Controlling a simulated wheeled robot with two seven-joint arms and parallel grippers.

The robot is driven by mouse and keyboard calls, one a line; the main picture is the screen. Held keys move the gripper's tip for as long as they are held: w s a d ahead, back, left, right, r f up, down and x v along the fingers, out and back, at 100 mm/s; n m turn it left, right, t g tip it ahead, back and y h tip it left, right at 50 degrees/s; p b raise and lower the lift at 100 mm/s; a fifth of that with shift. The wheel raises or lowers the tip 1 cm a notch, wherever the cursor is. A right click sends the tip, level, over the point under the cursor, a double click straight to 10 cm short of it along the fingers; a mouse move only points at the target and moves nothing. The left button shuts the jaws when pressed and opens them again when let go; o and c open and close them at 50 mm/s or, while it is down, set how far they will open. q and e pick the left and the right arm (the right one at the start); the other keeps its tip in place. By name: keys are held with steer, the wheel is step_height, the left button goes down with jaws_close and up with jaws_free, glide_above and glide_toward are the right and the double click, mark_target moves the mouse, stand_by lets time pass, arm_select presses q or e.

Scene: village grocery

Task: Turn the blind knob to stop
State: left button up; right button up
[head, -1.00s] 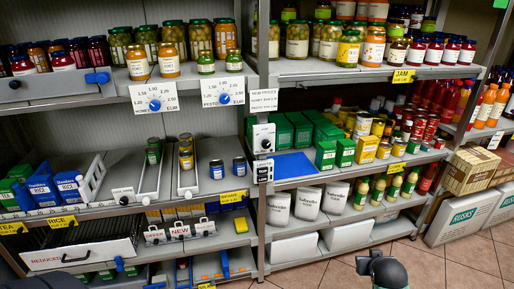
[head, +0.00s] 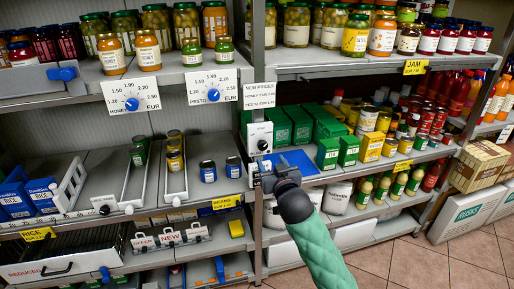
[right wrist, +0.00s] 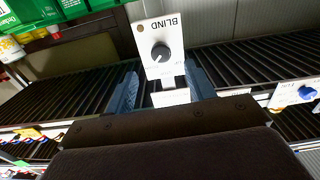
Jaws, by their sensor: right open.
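The blind knob (head: 262,144) is a dark round knob on a white plate mounted on the shelf post. In the right wrist view the knob (right wrist: 160,53) sits on a plate (right wrist: 166,28) lettered BLIND, seen upside down. My right gripper (head: 268,172) is just below the plate in the head view. In the right wrist view its two blue-grey fingers (right wrist: 163,90) are apart with nothing held between them. The knob appears beyond the fingertips, roughly centred between them, and not touched. My left gripper is not in view.
Pale dial signs with blue knobs, honey (head: 131,104) and pesto (head: 213,95), hang from the shelf edge to the left. Green boxes (head: 328,153) and a blue mat (head: 296,160) lie right of the post. Jars line the upper shelves (head: 354,35). Floor (head: 440,262) is free at lower right.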

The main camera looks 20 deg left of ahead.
mark_target(263, 148)
steer(key=p+x, duration=0.1)
steer(key=x, duration=0.5)
steer(key=shift+w+a+r+p, duration=0.2)
steer(key=shift+w+a+p, duration=0.1)
steer(key=shift+p, duration=0.1)
steer(key=shift+w+a+f, duration=0.1)
steer(key=shift+w+a, duration=0.15)
steer(key=shift+w, duration=0.1)
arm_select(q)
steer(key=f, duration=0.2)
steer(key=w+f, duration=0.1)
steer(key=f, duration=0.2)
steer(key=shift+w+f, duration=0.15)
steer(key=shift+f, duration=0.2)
arm_select(e)
steer(key=c, duration=1)
